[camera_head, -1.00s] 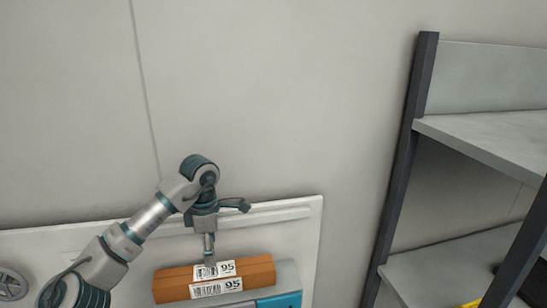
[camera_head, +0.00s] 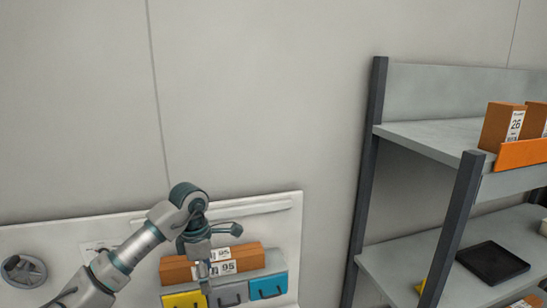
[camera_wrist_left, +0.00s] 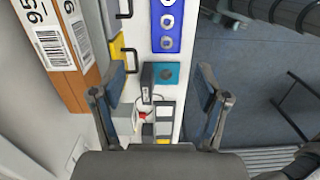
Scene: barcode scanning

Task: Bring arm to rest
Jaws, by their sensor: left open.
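My left arm comes in from the lower left in the head view. Its gripper (camera_head: 222,258) is open and empty, in front of the orange-brown boxes with barcode labels marked 95 (camera_head: 176,271). One finger points right and the other points down, overlapping the boxes in the picture; I cannot tell if it touches them. In the left wrist view the two fingers (camera_wrist_left: 160,90) are spread wide with nothing between them. The labelled boxes (camera_wrist_left: 68,85) show there at the left, outside the fingers.
Yellow, grey and blue drawers (camera_head: 268,286) sit below the boxes on a white wall panel (camera_head: 110,228), with a handwheel (camera_head: 22,270) at left. A shelf rack (camera_head: 420,135) stands at right, holding brown boxes (camera_head: 499,125) and a black tray (camera_head: 492,262). Open floor (camera_wrist_left: 240,110) shows in the wrist view.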

